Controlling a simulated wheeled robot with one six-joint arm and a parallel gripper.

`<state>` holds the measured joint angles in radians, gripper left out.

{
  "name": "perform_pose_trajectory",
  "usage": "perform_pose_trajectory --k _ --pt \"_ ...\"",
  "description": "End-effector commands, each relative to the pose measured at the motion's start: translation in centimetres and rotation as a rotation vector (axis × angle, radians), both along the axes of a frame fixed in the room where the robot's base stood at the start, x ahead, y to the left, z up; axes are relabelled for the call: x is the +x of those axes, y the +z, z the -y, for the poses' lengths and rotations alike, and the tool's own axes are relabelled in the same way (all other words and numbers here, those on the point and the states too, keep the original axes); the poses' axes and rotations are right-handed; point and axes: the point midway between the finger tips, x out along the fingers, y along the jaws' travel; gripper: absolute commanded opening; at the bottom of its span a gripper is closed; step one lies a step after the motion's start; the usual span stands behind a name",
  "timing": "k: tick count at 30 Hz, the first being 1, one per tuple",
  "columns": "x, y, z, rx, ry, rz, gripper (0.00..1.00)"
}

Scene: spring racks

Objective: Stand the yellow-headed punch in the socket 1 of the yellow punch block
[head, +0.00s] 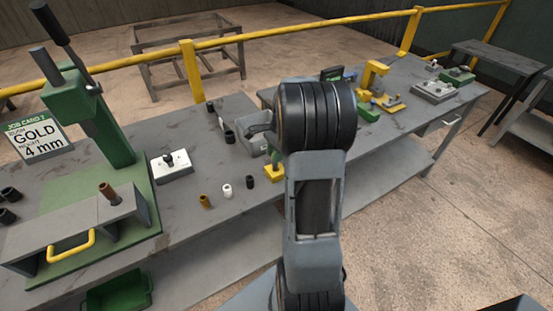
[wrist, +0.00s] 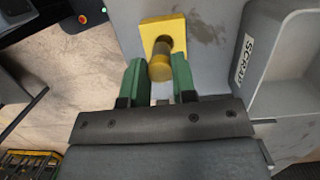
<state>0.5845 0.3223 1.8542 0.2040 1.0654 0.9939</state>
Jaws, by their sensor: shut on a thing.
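In the wrist view my gripper (wrist: 158,66) has green fingers shut on the yellow-headed punch (wrist: 160,72). The punch's yellow head faces the camera and its darker shaft points away, towards the yellow punch block (wrist: 150,29). A dark opening in the block shows around the shaft. The punch's far end is hidden, so I cannot tell how deep it sits. In the head view the yellow block (head: 274,175) stands near the bench's front edge, just left of my arm. My arm hides most of the gripper and the punch there.
A grey scrap bin (wrist: 287,65) stands close to the right of the block in the wrist view. In the head view several small cylinders, including a white one (head: 227,190), stand left of the block. A green press (head: 105,125) stands further left.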

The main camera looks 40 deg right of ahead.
Motion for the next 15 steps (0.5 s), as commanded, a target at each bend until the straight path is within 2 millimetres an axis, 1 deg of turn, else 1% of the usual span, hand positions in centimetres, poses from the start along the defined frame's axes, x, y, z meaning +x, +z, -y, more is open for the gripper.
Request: perform_pose_trajectory --k 5,12,15 --pt "0.2 -0.6 0.5 0.001 -0.002 -0.001 0.00" --pt "0.2 -3.5 0.6 0.001 -0.001 -0.002 0.00" --pt "0.2 -4.0 0.5 0.001 0.000 -0.003 0.00"
